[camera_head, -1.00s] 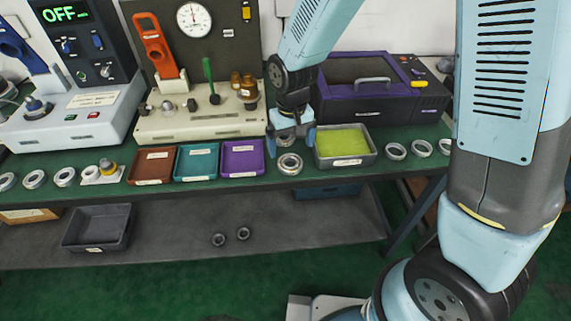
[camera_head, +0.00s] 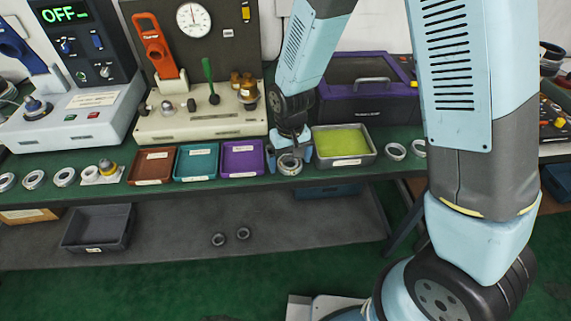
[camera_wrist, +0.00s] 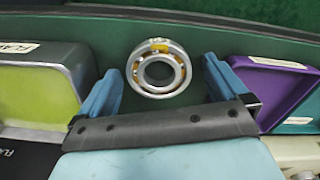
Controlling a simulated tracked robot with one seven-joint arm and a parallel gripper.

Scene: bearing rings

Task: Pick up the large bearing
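The large bearing (camera_head: 290,170) is a silver ring lying flat near the front edge of the green bench, between the purple tray and the grey tray of yellow-green liquid. It also shows in the wrist view (camera_wrist: 138,85), with orange-brown parts inside and a yellow mark on its rim. My gripper (camera_head: 290,158) points down at the bearing. In the wrist view my gripper (camera_wrist: 161,70) is open, with one blue finger to each side of the bearing and visible space between them. The fingers do not appear to touch it.
The purple tray (camera_head: 243,174) is close on the left of my gripper, and the grey liquid tray (camera_head: 369,158) is close on the right. Smaller rings (camera_head: 396,157) lie farther right, others (camera_head: 64,184) at far left. A purple-framed box (camera_head: 345,104) stands behind.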

